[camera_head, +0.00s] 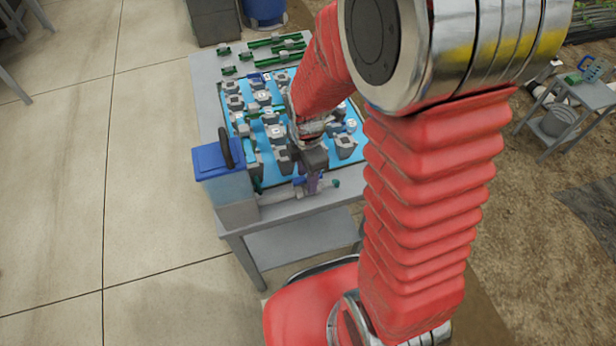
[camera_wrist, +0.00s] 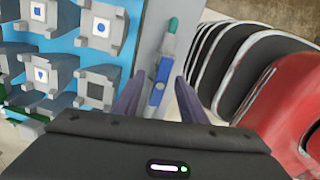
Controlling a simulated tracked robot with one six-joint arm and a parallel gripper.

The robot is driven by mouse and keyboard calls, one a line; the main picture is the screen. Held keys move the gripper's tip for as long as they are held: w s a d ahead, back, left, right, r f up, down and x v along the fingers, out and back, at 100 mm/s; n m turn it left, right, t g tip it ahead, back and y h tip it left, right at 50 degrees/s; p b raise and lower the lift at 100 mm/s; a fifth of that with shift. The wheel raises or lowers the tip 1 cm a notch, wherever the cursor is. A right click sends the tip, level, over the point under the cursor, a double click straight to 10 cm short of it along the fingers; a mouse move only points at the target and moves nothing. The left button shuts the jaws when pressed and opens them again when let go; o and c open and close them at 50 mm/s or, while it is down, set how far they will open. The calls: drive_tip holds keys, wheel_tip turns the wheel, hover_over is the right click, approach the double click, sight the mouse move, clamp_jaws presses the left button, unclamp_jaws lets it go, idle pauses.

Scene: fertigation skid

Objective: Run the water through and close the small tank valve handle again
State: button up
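A small grey tank (camera_head: 235,194) with a blue lid (camera_head: 220,157) stands at the table's near left corner. A thin grey pipe (camera_head: 278,196) runs right from it to a green tip (camera_head: 336,183), also seen in the wrist view (camera_wrist: 173,25). The blue valve handle (camera_wrist: 162,72) sits on this pipe and appears to lie roughly along it. My gripper (camera_head: 313,184) points down over the valve. In the wrist view its two fingers (camera_wrist: 160,78) stand apart on either side of the handle; contact cannot be told. The head view mostly hides the handle behind my gripper.
A blue panel (camera_head: 237,122) with several grey valve blocks (camera_head: 278,131) lies close behind the pipe. Green-and-grey fittings (camera_head: 275,42) lie at the table's far end. A black curved handle (camera_head: 225,147) rises by the tank lid. Open floor (camera_head: 150,180) lies left.

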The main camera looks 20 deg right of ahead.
drive_tip(key=shift+r, duration=4.35)
idle(1.5)
